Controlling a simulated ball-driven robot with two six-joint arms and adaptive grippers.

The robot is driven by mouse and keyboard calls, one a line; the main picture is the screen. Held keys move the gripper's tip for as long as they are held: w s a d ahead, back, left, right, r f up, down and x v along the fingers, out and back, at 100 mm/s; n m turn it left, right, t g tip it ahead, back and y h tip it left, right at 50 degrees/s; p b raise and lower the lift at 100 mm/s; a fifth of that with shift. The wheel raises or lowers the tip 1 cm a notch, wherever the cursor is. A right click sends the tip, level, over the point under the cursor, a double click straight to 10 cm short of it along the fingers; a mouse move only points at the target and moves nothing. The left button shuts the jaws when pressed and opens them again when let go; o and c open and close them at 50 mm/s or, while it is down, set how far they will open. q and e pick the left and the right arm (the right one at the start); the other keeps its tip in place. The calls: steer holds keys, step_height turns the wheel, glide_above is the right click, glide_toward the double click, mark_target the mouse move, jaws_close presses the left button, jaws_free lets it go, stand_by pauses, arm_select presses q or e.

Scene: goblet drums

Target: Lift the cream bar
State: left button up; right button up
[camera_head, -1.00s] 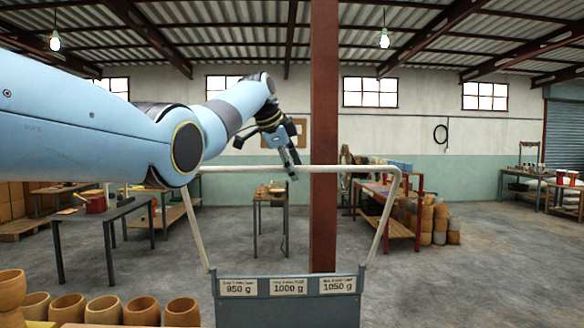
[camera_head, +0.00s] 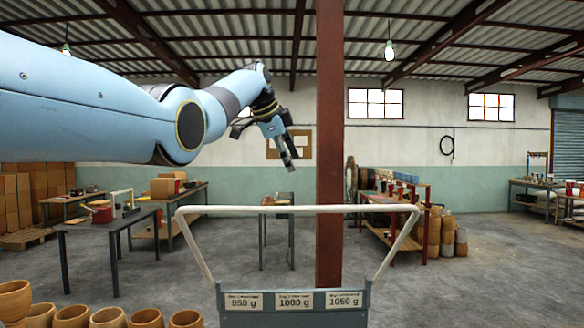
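The cream bar (camera_head: 300,210) runs level across the middle of the head view, with slanting cream side arms going down to a grey panel (camera_head: 293,315). The panel carries white labels reading 950 g, 1000 g and 1050 g. My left gripper (camera_head: 288,155) hangs at the end of the blue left arm, pointing down and slightly right. In the picture it is above the bar, with a clear gap between them. It looks empty, and its finger opening is too small to judge. My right gripper is out of view.
A red-brown post (camera_head: 330,130) stands behind the bar. Several clay pots (camera_head: 147,318) sit at lower left. A grey table (camera_head: 110,222) stands at left, and a red-framed bench (camera_head: 390,215) with stacked drums beside it at right. Concrete floor (camera_head: 490,270) is open at right.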

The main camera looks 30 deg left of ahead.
arm_select(q)
step_height(320, 180, up, 6)
steer(key=a, duration=0.2)
steer(key=shift+s+a+f, duration=0.15)
steer(key=shift+s+a, duration=0.05)
steer(key=shift+s, duration=0.1)
steer(key=shift+f, duration=0.1)
stand_by(0.6)
